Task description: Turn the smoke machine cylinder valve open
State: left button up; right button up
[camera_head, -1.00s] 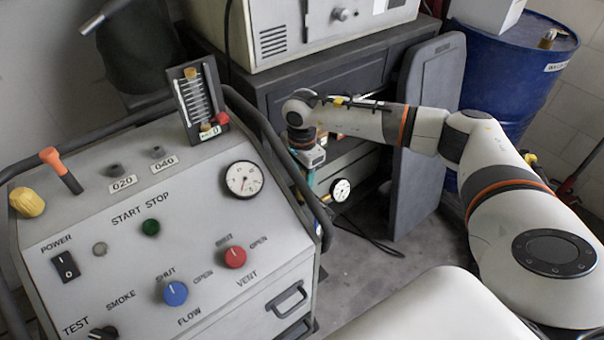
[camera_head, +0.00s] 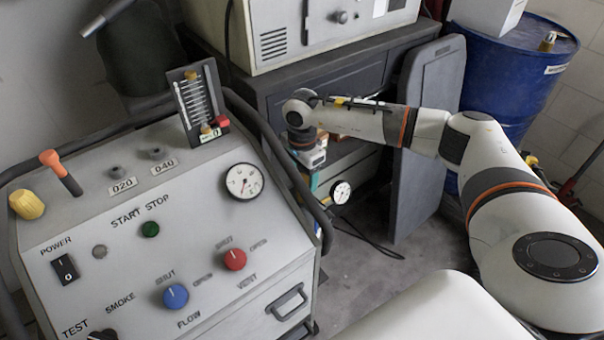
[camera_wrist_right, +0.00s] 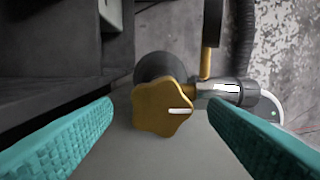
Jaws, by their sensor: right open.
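The smoke machine (camera_head: 120,240) fills the left of the head view, with its sloped control panel facing me. The cylinder valve's yellow lobed handwheel (camera_wrist_right: 160,108) shows in the right wrist view, with a white mark on its right part. It sits between the teal fingers of my right gripper (camera_wrist_right: 165,125), which are open, one on each side and apart from it. In the head view my right arm reaches down behind the machine's right side, and its gripper (camera_head: 312,180) is mostly hidden there. My left gripper is not in view.
A gauge (camera_head: 340,192) stands right of my right gripper, with a black hose on the floor. A dark cabinet (camera_head: 330,85) is behind the arm, and a grey panel (camera_head: 425,130) leans beside it. The machine's black tube rail (camera_head: 290,165) runs close to the gripper. A blue drum (camera_head: 510,75) stands at right.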

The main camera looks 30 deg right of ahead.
notch_tip(320, 180, up, 12)
jog(key=shift+f, duration=0.2)
dwell(0.5)
